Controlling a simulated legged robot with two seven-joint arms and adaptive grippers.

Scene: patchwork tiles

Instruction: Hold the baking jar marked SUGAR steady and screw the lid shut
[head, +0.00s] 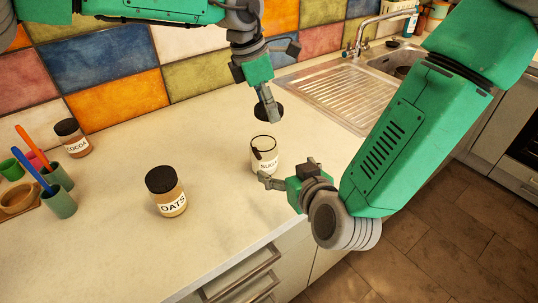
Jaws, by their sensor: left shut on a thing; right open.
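The SUGAR jar (264,147) stands upright and open-topped on the counter, its label partly hidden. A dark brown shape shows at its near rim; I cannot tell what it is. My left gripper (268,101) is above the jar, shut on a round black lid (273,114). The lid is tilted and apart from the rim. My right gripper (282,172) is open low beside the jar, at its near right side. One finger passes in front of the jar's base; whether it touches is unclear.
The OATS jar (170,202) with a black lid stands to the left, near the counter front. A COCOA jar (77,146), green cups (60,203) with utensils and a wooden bowl (17,198) are at far left. The sink drainer (338,92) lies behind right. The counter between OATS and SUGAR is clear.

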